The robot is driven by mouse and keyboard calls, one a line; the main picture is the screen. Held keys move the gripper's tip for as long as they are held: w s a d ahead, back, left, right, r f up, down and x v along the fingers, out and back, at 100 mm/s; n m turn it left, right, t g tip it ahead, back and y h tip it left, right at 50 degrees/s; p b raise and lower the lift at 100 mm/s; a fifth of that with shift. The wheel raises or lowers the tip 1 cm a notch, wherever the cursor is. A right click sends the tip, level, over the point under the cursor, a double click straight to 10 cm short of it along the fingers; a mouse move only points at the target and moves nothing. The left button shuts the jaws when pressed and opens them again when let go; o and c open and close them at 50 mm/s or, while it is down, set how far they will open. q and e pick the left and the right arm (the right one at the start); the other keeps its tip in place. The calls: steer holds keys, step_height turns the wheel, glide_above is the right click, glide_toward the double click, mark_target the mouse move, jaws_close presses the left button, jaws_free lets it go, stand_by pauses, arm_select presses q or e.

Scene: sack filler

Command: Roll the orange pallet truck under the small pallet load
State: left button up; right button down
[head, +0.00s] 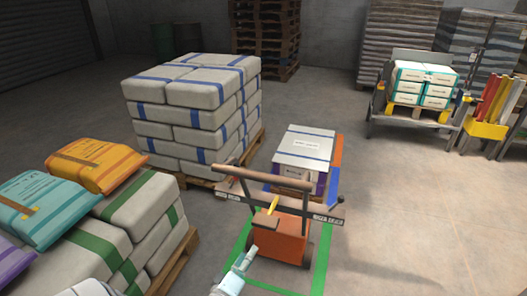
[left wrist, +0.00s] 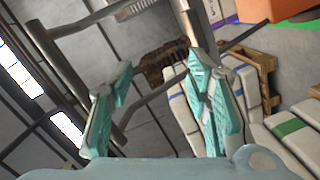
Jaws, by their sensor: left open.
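The orange pallet truck (head: 281,238) stands at the lower middle of the head view, with a brown handle bar on top and a wide brown crossbar with labels. The small pallet load (head: 305,146), white boxes with a purple lower part, stands just behind it. The truck hides the load's lower front, and its forks cannot be made out. My left gripper (head: 246,259) is at the truck's near left side, below the handle. In the left wrist view its teal fingers (left wrist: 158,68) are spread apart with nothing clasped; metal bars show beyond them. My right gripper is not in view.
A pallet of blue-striped sacks (head: 192,110) stands left of the truck. Green-striped sacks (head: 140,210) with orange and teal sacks on top are nearer left. A green floor outline (head: 320,262) surrounds the truck. A cart with white-teal boxes (head: 424,84) is back right. The right floor is clear.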

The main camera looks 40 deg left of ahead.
mark_target(259, 181)
arm_select(q)
step_height(259, 181, up, 16)
steer(key=w+a+n+t+y+p, duration=0.2)
steer(key=n+t+y, duration=0.1)
steer(key=n, duration=0.3)
steer(key=x, duration=0.4)
steer(key=f+b+x, duration=0.1)
steer(key=x, duration=0.8)
steer(key=shift+w+a+f+b, duration=0.15)
steer(key=shift+b, duration=0.25)
steer(key=shift+w+a, duration=0.15)
steer(key=shift+w, duration=0.2)
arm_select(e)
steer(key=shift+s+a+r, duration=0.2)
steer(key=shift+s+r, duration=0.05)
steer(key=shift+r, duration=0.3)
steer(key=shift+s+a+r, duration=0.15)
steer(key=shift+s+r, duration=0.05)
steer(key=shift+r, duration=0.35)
arm_select(q)
jaws_close()
